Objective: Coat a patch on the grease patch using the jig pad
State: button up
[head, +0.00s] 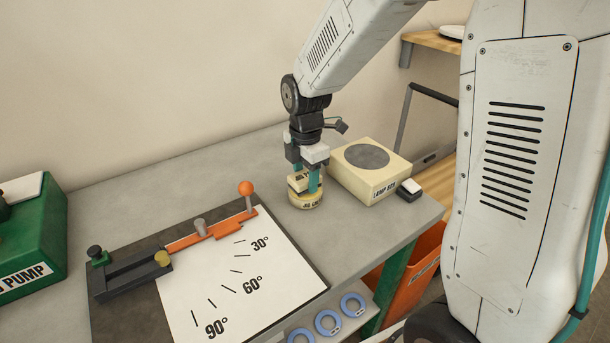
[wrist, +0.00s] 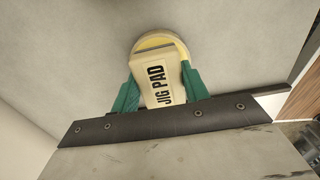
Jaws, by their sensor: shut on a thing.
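My gripper (head: 305,184) points down near the back right of the bench, its teal fingers shut on the cream jig pad (wrist: 158,90). The pad's label reads in the wrist view, between the fingertips (wrist: 161,92). A round cream tin (head: 307,202) stands right under the pad, with a label that seems to start "JIG". Its yellowish rim shows beyond the pad in the wrist view (wrist: 160,41). Whether the pad touches the tin's contents is hidden. No label names a grease patch; a dark grey round patch (head: 367,156) lies on top of the cream box.
The cream box (head: 374,185) stands just right of the tin, a small black-and-white block (head: 409,189) beyond it. An angle-marked board (head: 235,275) with an orange lever (head: 208,236) lies front left. A green pump (head: 35,240) stands far left. Blue rings (head: 327,321) lie below.

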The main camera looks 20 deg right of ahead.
aim_at(305, 175)
jog(key=shift+f, duration=0.6)
dwell(1.5)
jog(key=shift+r, duration=0.1)
jog(key=shift+r, duration=3.45)
